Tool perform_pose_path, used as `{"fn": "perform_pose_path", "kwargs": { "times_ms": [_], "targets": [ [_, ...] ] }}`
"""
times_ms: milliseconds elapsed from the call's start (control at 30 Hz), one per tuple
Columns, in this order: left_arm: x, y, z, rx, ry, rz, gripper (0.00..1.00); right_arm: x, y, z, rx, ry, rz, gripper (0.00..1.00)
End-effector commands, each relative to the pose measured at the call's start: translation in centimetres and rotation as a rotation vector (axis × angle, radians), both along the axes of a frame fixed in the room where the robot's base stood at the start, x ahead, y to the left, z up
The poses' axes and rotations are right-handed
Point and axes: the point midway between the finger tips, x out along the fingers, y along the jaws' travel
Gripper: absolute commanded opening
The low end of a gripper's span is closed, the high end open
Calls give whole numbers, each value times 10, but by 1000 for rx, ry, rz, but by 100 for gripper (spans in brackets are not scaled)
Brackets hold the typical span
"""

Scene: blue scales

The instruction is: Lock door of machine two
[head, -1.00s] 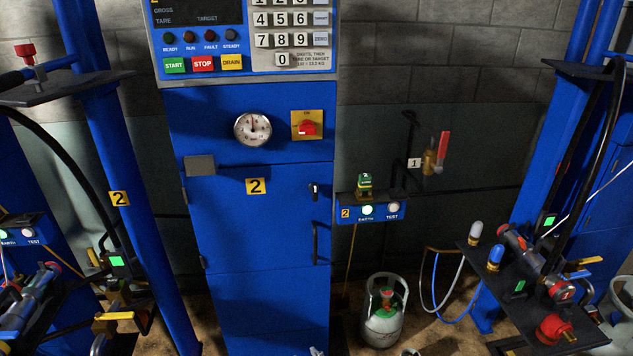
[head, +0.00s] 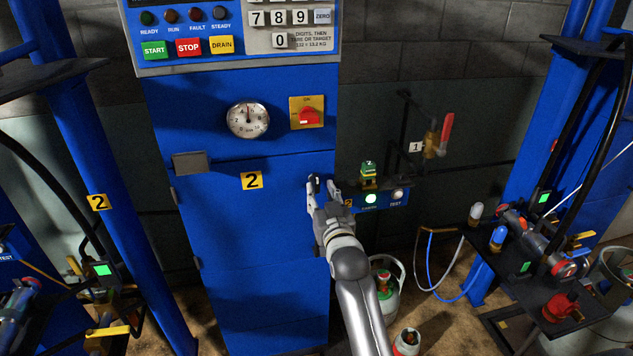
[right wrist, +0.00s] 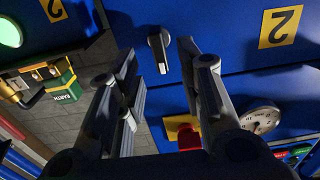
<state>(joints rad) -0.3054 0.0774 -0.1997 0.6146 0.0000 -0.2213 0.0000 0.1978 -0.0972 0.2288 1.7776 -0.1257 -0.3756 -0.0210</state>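The door of machine two (head: 250,225) is the blue front panel with a yellow "2" label (head: 252,180), and it looks shut. My right gripper (head: 322,180) is in front of the door's upper right edge, where it hides the lock and the handle in the head view. In the right wrist view the black key-like lock (right wrist: 158,50) shows on the blue door just beyond and between the fingers. The right gripper's fingers are apart, with nothing between them and a gap to the lock. My left gripper is not in view.
A red switch (head: 310,117) on a yellow plate and a round gauge (head: 248,120) sit above the door. A gas cylinder (head: 388,300) stands on the floor.

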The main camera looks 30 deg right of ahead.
Motion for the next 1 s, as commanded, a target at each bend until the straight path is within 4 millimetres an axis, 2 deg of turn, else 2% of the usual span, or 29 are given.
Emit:
{"fn": "perform_pose_path", "kwargs": {
  "times_ms": [100, 300, 500, 767, 867, 1000],
  "targets": [
    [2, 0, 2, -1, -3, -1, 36, 21, -6, 1, 0, -1, 0, 34],
    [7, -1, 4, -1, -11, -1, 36, 44, -12, 1, 0, 0, 0, 34],
    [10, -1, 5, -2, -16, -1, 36, 53, -14, 0, 0, -1, 0, 34],
    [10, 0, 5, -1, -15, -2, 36, 54, -14, 0, 0, 0, 0, 34],
    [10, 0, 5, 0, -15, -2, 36, 54, -14, 0, 0, 0, 0, 25],
    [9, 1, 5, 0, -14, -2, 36, 54, -14, 0, 0, 0, 0, 7]
  ]
}}
